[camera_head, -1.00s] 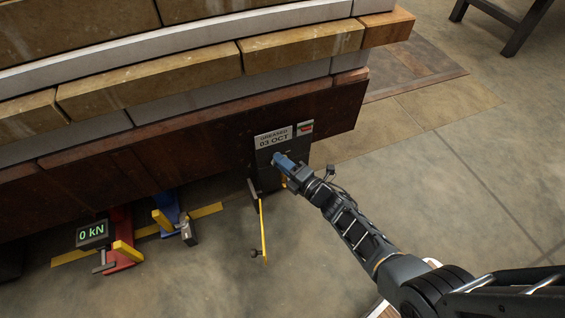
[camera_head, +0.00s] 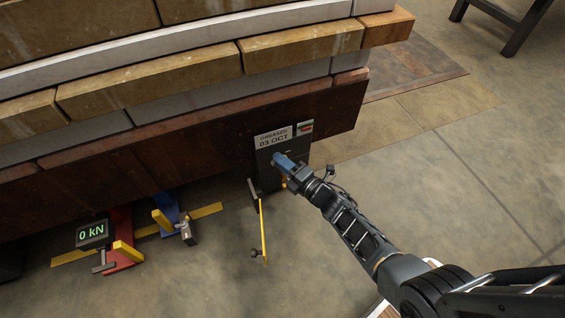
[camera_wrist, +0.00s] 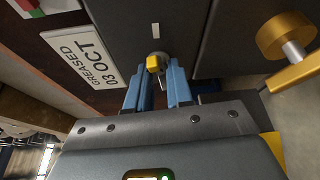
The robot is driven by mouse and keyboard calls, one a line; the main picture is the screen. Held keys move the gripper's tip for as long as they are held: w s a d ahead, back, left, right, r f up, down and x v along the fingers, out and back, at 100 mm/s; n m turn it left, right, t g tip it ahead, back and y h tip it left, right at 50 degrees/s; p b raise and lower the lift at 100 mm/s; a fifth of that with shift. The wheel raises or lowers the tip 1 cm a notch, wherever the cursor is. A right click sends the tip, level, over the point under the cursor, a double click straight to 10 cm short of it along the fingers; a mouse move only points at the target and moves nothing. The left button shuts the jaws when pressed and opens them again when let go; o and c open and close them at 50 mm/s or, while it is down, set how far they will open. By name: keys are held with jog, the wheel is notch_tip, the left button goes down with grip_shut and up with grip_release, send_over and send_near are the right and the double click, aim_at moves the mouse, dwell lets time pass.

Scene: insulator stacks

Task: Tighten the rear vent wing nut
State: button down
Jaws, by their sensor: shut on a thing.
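In the wrist view, a small wing nut (camera_wrist: 156,62) with a yellow face and a grey round part sits on a dark panel (camera_wrist: 120,22). The two blue fingers of my gripper (camera_wrist: 159,84) stand on either side of it, shut on it. A short pale mark (camera_wrist: 155,30) shows on the panel just above the nut. In the head view, my gripper (camera_head: 277,158) is against the dark box (camera_head: 268,178) under the stack's end, below the label. The nut is hidden there by the blue fingers.
A white "GREASED 03 OCT" label (camera_head: 273,138) is on the box. A brass knob (camera_wrist: 285,38) sticks out at right in the wrist view. A yellow bar (camera_head: 263,228) hangs below the box. A red jack (camera_head: 122,252) and a "0 kN" display (camera_head: 92,234) stand left. The floor at right is open.

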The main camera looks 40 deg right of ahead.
jog(key=c, duration=1.2)
grip_release()
jog(key=s+p, duration=0.1)
jog(key=s, duration=0.4)
jog(key=s+p, duration=0.1)
jog(key=s, duration=0.1)
jog(key=shift+s+d+r+p, duration=0.1)
jog(key=shift+s+d+p, duration=0.2)
jog(key=shift+s+d, duration=0.1)
jog(key=shift+o, duration=0.5)
